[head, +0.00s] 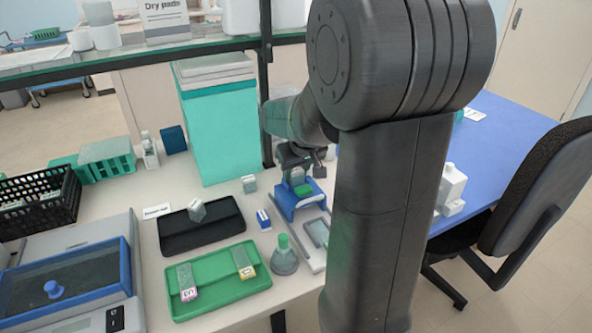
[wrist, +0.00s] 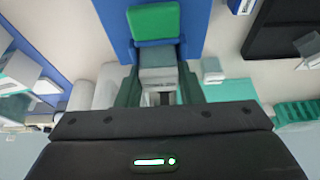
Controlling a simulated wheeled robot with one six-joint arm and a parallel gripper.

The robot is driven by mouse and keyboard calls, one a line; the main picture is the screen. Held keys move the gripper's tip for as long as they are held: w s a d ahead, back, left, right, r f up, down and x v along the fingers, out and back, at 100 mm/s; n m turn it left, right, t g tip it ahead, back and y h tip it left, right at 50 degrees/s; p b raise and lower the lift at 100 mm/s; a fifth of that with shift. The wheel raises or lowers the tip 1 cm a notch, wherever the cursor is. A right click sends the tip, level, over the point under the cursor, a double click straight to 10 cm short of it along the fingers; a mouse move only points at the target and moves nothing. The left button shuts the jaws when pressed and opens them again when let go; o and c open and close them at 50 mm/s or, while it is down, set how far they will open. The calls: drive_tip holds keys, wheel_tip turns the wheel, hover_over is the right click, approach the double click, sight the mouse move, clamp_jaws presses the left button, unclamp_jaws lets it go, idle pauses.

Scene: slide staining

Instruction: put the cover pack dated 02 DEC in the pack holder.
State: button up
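The blue pack holder (head: 290,207), with a green pad (head: 303,188) in it, stands on the bench; the wrist view shows its blue body (wrist: 197,22) and the green pad (wrist: 155,20). My gripper (head: 297,172) is at the holder, pointing down. In the wrist view, my gripper's fingers (wrist: 158,72) are on both sides of a small grey-white pack (wrist: 158,55) and appear to grip it. Its date is not readable. A blue-and-white pack (head: 263,219) and a grey-green pack (head: 249,184) stand apart on the bench; no date is readable on them.
A black tray (head: 205,238) and a green tray (head: 215,285) with slides lie left of the holder. A green-topped flask (head: 284,258) stands close in front. A tall teal box (head: 215,130) stands behind. A glass shelf (head: 130,62) is above the bench.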

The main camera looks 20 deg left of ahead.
drive_tip(key=shift+o, duration=0.7)
drive_tip(key=v, duration=1.4)
drive_tip(key=shift+w+f, duration=0.1)
drive_tip(key=shift+f, duration=0.05)
drive_tip(key=x, duration=1.3)
drive_tip(key=shift+a+f, duration=0.2)
drive_tip(key=shift+f, duration=0.05)
drive_tip(key=shift+w+r+p, duration=0.1)
drive_tip(key=shift+r+p, duration=0.5)
drive_tip(key=shift+r, duration=0.45)
